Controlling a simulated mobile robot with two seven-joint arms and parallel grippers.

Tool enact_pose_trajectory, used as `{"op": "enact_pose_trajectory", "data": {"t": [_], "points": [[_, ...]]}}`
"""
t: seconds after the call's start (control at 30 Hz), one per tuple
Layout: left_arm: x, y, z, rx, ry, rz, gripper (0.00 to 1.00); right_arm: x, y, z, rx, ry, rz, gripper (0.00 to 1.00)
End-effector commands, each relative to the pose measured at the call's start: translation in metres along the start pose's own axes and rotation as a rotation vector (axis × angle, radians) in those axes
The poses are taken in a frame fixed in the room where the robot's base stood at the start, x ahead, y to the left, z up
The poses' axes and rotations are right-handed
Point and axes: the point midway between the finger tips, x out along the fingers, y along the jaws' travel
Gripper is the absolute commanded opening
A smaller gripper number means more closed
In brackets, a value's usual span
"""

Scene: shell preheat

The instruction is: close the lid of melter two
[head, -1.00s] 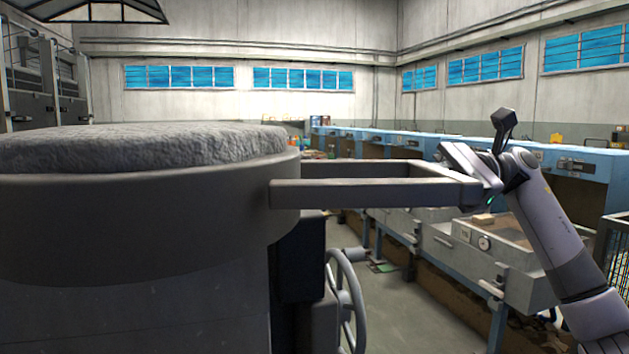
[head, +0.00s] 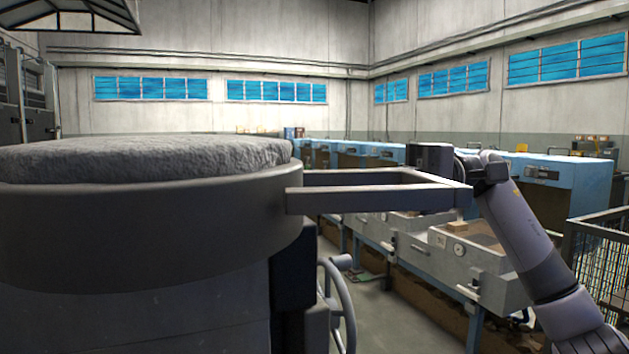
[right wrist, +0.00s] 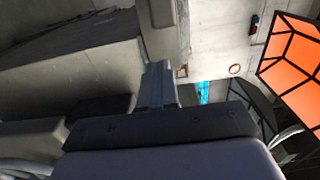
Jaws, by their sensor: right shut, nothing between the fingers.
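A large round grey lid (head: 130,225) with a rough pale top (head: 140,157) fills the left of the head view. It sits over a darker drum body (head: 140,315); whether a gap lies between them I cannot tell. A U-shaped handle (head: 375,199) sticks out from the lid to the right. My right gripper (head: 462,178) is at the handle's outer end, with its fingers hard to make out. In the right wrist view my shut fingers (right wrist: 157,88) show close to a grey bar (right wrist: 164,30); contact is unclear. My left gripper is out of view.
A handwheel (head: 338,300) stands below the handle. Bare floor (head: 390,320) lies between drum and benches. An orange glowing panel (right wrist: 295,62) shows in the wrist view.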

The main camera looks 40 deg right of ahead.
Motion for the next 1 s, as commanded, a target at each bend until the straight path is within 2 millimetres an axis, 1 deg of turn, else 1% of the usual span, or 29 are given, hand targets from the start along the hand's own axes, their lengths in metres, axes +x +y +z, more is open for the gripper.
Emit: {"op": "enact_pose_trajectory", "data": {"t": [0.03, 0.2, 0.3, 0.4, 0.5, 0.6, 1.0], "points": [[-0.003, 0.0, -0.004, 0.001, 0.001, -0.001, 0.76, 0.012, -0.002, 0.001, -0.001, -0.005, 0.002, 0.0], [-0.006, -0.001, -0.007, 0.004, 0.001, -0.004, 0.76, 0.048, -0.003, 0.001, 0.0, -0.004, 0.0, 0.0], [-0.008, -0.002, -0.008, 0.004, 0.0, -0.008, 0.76, 0.066, -0.003, 0.001, 0.0, -0.003, 0.0, 0.0], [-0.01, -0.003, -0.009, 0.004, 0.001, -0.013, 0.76, 0.078, -0.003, 0.001, 0.001, -0.002, -0.001, 0.0], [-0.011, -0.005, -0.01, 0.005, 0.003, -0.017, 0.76, 0.087, -0.002, 0.0, 0.002, 0.0, -0.001, 0.0], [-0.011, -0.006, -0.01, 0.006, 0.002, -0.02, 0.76, 0.091, -0.001, 0.0, 0.001, 0.001, -0.001, 0.0], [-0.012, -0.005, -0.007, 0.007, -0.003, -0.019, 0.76, 0.092, 0.0, 0.0, 0.002, 0.001, -0.001, 0.0]]}}
